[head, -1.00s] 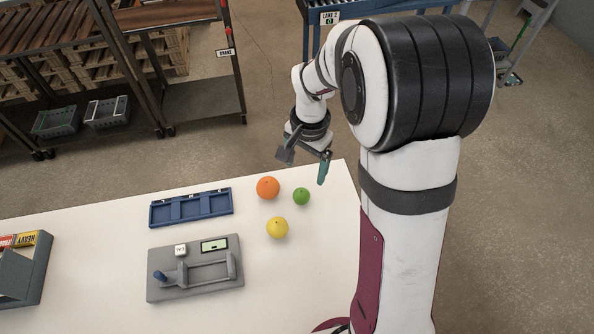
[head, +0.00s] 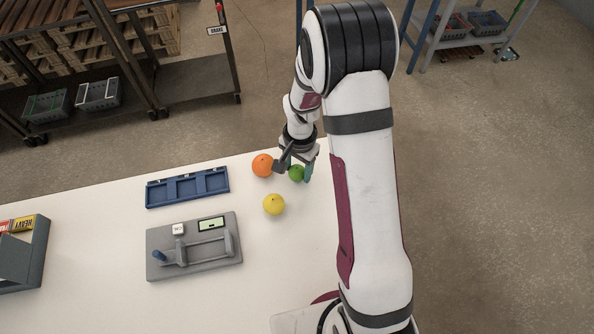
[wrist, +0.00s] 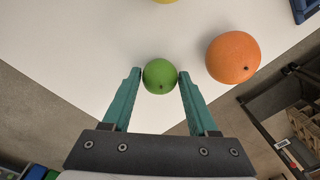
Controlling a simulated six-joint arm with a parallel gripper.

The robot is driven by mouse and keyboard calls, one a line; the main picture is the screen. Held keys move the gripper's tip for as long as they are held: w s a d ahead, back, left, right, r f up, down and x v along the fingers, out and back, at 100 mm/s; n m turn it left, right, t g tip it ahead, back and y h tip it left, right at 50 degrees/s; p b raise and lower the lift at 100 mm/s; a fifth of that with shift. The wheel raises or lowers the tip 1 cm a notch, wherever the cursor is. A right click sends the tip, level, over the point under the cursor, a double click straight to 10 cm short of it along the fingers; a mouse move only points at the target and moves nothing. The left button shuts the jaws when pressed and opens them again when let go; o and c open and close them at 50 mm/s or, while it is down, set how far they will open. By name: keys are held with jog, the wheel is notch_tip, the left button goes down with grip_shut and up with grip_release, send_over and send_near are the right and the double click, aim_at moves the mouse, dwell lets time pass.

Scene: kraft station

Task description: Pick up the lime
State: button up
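The lime (head: 296,174) is a small green ball on the white table, near the table's far edge. My gripper (head: 294,172) is down around it, with a finger on each side. In the wrist view the lime (wrist: 160,76) sits between the tips of the two teal fingers (wrist: 159,85). The fingers are apart, with a narrow gap or light touch at the lime's sides; I cannot tell which. The lime looks to be resting on the table.
An orange (head: 263,166) lies close to the left of the lime. A yellow lemon (head: 274,205) lies nearer the front. A blue tray (head: 187,206) and a grey fixture (head: 194,262) stand further left. The table edge is just beyond the lime.

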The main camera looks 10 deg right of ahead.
grip_shut()
jog(key=shift+r, duration=0.1)
